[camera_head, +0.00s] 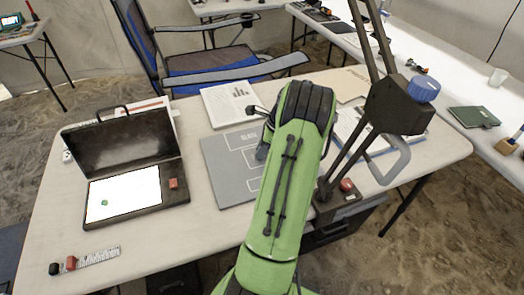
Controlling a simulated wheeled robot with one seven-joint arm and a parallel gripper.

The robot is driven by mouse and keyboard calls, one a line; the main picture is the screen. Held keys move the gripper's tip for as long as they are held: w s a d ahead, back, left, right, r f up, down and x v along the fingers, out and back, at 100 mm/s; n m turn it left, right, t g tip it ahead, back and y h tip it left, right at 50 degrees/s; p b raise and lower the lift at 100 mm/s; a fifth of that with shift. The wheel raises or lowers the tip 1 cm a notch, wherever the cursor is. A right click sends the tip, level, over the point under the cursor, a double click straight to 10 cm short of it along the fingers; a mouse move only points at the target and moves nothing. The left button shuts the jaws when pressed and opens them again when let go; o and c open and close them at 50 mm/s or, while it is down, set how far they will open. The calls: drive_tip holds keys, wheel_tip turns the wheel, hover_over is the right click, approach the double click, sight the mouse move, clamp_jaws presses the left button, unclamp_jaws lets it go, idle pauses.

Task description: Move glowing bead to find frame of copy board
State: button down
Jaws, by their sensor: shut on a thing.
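A grey board (222,180) with white outlined frames and partly readable lettering lies flat mid-table. I take it to be the copy board; my green arm covers its right part. A small green dot (104,203) shows on the lit white panel (125,194) of an open dark case (163,210). It may be the glowing bead, but it is too small to tell.
A ruler strip with a red block (71,263) lies front left. A paper with a bar chart (230,103) lies behind the board. A dark lamp-like stand with a blue knob (425,88) rises right of my arm. The front middle of the table is clear.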

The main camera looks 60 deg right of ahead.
drive_tip(key=c, duration=1.1)
unclamp_jaws()
drive_tip(key=shift+f, duration=0.1)
drive_tip(key=shift+o, duration=0.2)
